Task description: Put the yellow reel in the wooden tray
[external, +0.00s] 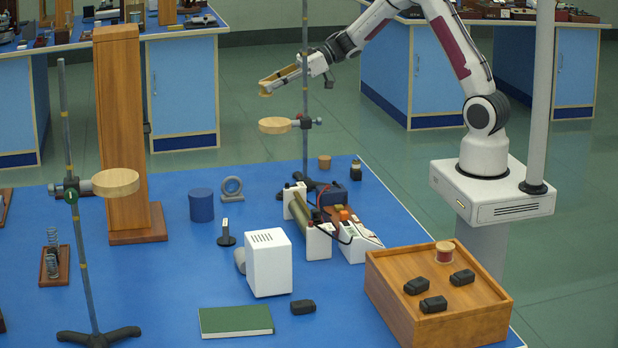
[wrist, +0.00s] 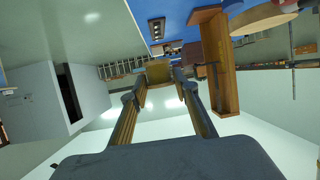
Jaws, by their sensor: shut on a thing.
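My gripper (external: 267,88) is high above the far part of the blue bench, left of the arm's base. It is shut on a small yellowish thing, which looks like the yellow reel (wrist: 158,72); the thing shows between the fingertips in the wrist view. In the external view it is hard to tell from the tan fingers. A wooden box-like tray (external: 390,297) stands at the front right of the bench, well away from my gripper. A reel with red winding (external: 444,252) and several black blocks (external: 433,304) sit on its top.
A stand with a round wooden disc (external: 275,125) rises just below and beside my gripper. Another disc stand (external: 115,182) and a tall wooden post (external: 122,130) are at left. A white box (external: 269,262) and mixed apparatus (external: 330,215) occupy mid-bench.

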